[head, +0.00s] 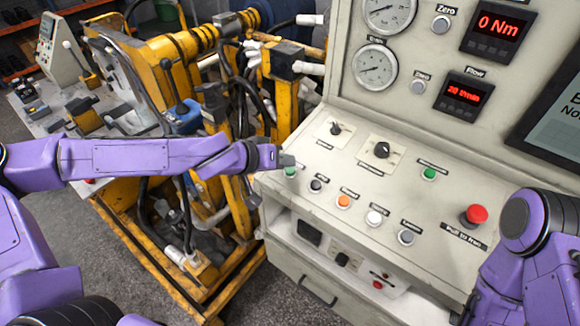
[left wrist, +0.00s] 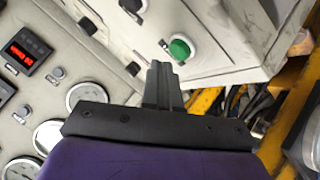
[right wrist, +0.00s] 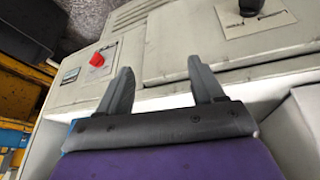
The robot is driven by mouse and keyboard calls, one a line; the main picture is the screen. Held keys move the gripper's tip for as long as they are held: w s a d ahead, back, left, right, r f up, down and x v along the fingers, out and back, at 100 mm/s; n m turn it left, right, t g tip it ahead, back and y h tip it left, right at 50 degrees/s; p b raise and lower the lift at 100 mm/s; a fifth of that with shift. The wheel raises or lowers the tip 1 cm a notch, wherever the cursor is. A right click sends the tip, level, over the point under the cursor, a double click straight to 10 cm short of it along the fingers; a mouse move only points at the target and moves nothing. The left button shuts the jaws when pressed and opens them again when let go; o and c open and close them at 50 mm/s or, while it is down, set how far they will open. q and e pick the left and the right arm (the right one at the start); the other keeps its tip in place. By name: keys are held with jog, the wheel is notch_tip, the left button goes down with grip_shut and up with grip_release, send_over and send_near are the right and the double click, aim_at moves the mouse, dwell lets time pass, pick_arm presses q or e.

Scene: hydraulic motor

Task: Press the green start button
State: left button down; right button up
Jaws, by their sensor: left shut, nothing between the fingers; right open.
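One green button (head: 290,171) sits at the left end of the control panel's lower row. Another green button (head: 429,173) sits higher and further right; their labels are too small to read. My left gripper (head: 288,160) is shut and empty, its tips just above the left green button in the head view. In the left wrist view a green button (left wrist: 180,49) shows just beyond the closed fingertips (left wrist: 156,66); I cannot tell whether they touch. My right gripper (right wrist: 160,78) is open and empty in front of the lower cabinet in the right wrist view.
The sloped panel (head: 330,220) also carries black knobs (head: 382,150), an orange button (head: 343,201), a white button (head: 374,217) and a red emergency knob (head: 474,215). The flow display (head: 463,93) and gauges stand behind. Yellow machinery (head: 170,70) is at left.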

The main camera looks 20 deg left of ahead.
pick_arm(q)
jog(key=r+p, duration=0.1)
jog(key=p, duration=0.1)
jog(key=r+p, duration=0.4)
jog(key=shift+s+a, duration=0.15)
jog(key=shift+s, duration=0.2)
jog(key=shift+f, duration=0.1)
dwell(0.6)
